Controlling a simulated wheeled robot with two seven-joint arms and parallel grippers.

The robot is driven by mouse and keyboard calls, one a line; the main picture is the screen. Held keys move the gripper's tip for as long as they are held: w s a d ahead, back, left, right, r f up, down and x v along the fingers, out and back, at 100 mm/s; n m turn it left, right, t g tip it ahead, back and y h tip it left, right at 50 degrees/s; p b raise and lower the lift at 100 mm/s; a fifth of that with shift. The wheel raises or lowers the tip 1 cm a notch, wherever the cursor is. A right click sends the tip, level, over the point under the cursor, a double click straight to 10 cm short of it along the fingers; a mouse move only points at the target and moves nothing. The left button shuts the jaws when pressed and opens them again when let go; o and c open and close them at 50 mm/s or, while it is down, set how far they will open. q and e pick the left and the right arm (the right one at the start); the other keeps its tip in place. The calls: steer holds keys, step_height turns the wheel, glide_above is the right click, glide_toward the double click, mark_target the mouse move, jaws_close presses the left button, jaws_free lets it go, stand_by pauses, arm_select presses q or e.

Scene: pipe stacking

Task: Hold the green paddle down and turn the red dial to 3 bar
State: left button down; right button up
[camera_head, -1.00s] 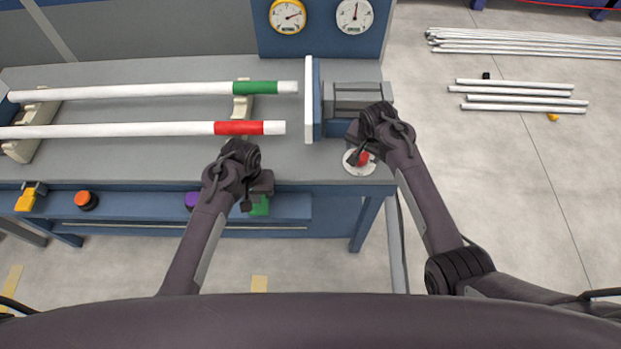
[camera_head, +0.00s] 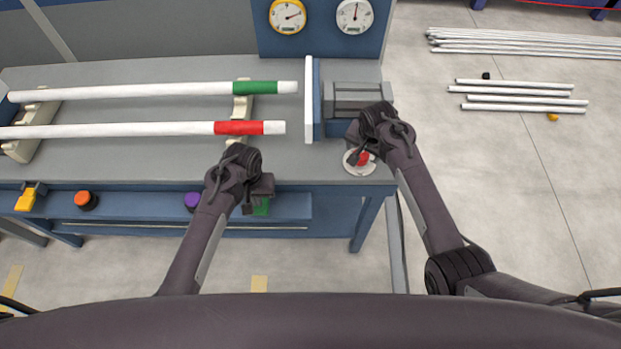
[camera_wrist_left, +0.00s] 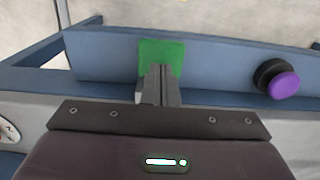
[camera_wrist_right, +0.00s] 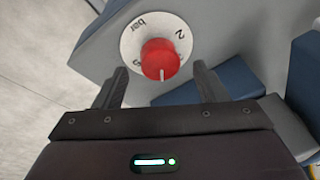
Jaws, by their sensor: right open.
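The green paddle (camera_wrist_left: 162,58) is a flat plate on the blue front rail of the bench. In the head view the paddle (camera_head: 261,207) is partly hidden by my left gripper (camera_head: 247,208). In the left wrist view my left gripper (camera_wrist_left: 158,74) is shut, with its fingertips overlapping the paddle's lower part; I cannot tell whether they press it. The red dial (camera_wrist_right: 160,60) sits on a white round scale (camera_wrist_right: 133,42) marked "bar" and "2". Its white line points toward my wrist. My right gripper (camera_wrist_right: 160,78) is open, its fingers apart either side of the dial, not closed on it.
A yellow-rimmed gauge (camera_head: 287,16) and a white gauge (camera_head: 355,16) hang behind the bench. Two white pipes, with green (camera_head: 255,87) and red (camera_head: 238,128) bands, lie on supports. Purple (camera_head: 192,201) and orange (camera_head: 86,200) knobs and a yellow part (camera_head: 26,201) line the front rail.

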arm_select(q)
steer(key=shift+f, duration=1.65)
steer(key=shift+s+f, duration=0.15)
steer(key=shift+f, duration=0.05)
arm_select(e)
steer(key=shift+s, duration=0.1)
